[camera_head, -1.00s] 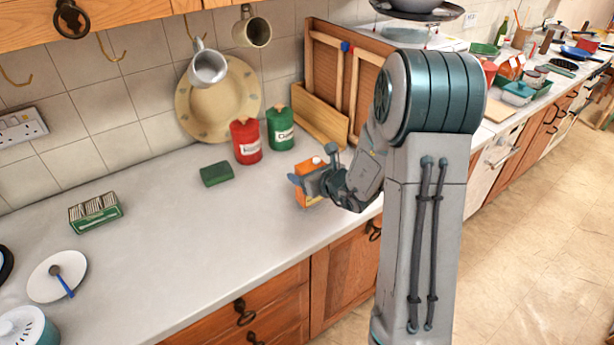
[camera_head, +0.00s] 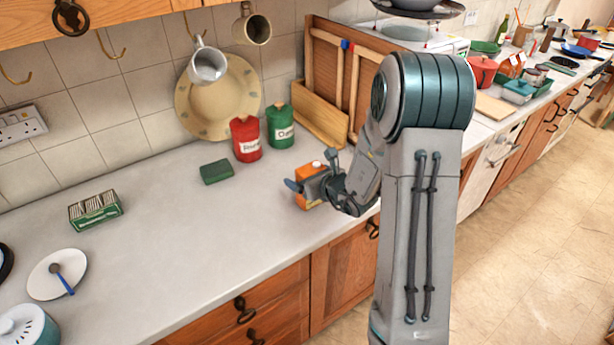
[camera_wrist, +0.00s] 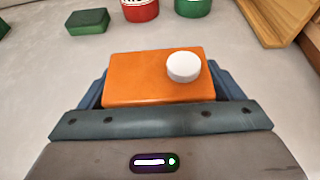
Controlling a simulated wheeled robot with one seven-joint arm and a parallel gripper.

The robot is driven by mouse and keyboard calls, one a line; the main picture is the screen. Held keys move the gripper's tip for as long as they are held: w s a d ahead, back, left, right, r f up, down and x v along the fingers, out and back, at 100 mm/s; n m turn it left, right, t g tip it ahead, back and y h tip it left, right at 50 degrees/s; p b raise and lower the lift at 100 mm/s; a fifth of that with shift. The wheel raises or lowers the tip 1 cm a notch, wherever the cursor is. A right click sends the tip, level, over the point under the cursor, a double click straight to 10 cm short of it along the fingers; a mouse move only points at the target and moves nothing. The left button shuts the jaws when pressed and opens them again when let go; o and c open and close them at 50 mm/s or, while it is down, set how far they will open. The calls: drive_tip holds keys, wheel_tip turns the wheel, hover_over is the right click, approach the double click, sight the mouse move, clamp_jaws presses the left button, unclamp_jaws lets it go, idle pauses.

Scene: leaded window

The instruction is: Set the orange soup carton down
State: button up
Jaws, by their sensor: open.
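The orange soup carton (camera_head: 309,174) stands upright on the worktop near its front edge in the head view. Its orange top with a white cap fills the middle of the wrist view (camera_wrist: 145,80). My gripper (camera_head: 306,186) is at the carton, with a blue finger (camera_wrist: 95,90) on each side of it. The jaws are open around the carton. My gripper hides part of the carton's right side, and its lower sides are out of sight in the wrist view.
A red canister (camera_head: 246,140) and a green canister (camera_head: 280,127) stand behind the carton. A dark green block (camera_head: 216,172) lies to its left. A wooden rack (camera_head: 320,115) leans by the wall. The worktop's left middle is clear (camera_head: 180,240).

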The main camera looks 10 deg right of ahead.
drive_tip(key=shift+r, duration=0.1)
drive_tip(key=shift+r+p, duration=0.2)
drive_tip(key=shift+p, duration=0.2)
drive_tip(key=b+v, duration=0.2)
drive_tip(key=v, duration=1)
drive_tip(key=s+a+r+n+g+y, duration=0.2)
drive_tip(key=s+a+n+g, duration=0.3)
drive_tip(key=n, duration=0.4)
drive_tip(key=s+a+r+n+g+y, duration=0.1)
drive_tip(key=s+a+r+n+g, duration=0.2)
drive_tip(key=s+a+n, duration=0.55)
drive_tip(key=s+d+r+n+g+h, duration=0.1)
drive_tip(key=s+d+n+h, duration=0.6)
drive_tip(key=n, duration=0.7)
drive_tip(key=shift+s+d+r+h, duration=0.15)
drive_tip(key=shift+d+r+h, duration=0.6)
drive_tip(key=shift+d, duration=0.25)
